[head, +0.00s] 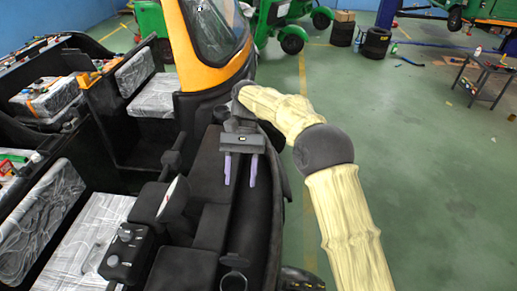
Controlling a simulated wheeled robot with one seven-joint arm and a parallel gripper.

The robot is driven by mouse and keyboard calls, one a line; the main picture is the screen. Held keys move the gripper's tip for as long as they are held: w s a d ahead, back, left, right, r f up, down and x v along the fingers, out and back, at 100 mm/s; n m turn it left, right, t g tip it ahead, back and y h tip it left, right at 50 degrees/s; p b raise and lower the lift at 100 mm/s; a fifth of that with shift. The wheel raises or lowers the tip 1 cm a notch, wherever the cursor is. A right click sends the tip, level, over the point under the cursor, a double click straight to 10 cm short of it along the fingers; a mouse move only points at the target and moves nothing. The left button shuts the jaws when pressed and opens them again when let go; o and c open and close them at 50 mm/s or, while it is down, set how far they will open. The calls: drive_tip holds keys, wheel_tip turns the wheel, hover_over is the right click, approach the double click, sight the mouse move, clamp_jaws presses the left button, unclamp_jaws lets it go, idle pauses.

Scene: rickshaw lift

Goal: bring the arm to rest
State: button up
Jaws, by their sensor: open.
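My arm (343,205), in a pale yellow cover with a dark joint, reaches up from the lower right and bends left. My gripper (240,184) hangs at its end, in front of the orange and black rickshaw. Its two purple fingers point down and stand apart, with nothing between them.
An orange and black rickshaw (183,48) stands close by at the upper left, with plastic-wrapped seats (154,97) beside it. Stacked tyres (376,42) and a small dark table (484,78) stand at the back right. The green floor (440,160) on the right is mostly clear.

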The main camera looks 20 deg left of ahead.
drive_tip(key=shift+d, duration=0.1)
drive_tip(key=w+d+f+m+t+y+b, duration=0.1)
drive_tip(key=w+d+f+t+y, duration=0.15)
drive_tip(key=d, duration=0.75)
drive_tip(key=w+d+f+m+t+y+b, duration=0.1)
drive_tip(key=w+d+f+t+b, duration=0.15)
drive_tip(key=d, duration=0.75)
drive_tip(key=s+d+f+t, duration=0.1)
drive_tip(key=s+d+t, duration=0.1)
drive_tip(key=d, duration=0.4)
drive_tip(key=s+d+f+m+t, duration=0.1)
drive_tip(key=s+d+t, duration=0.1)
drive_tip(key=s+d, duration=0.2)
drive_tip(key=s+d+f+t+b, duration=0.1)
drive_tip(key=s+d, duration=0.3)
drive_tip(key=d, duration=0.5)
drive_tip(key=shift+d+f+t+h, duration=0.2)
drive_tip(key=shift+t+h, duration=0.25)
drive_tip(key=shift+t, duration=0.15)
drive_tip(key=shift+s, duration=0.1)
drive_tip(key=shift+c, duration=0.2)
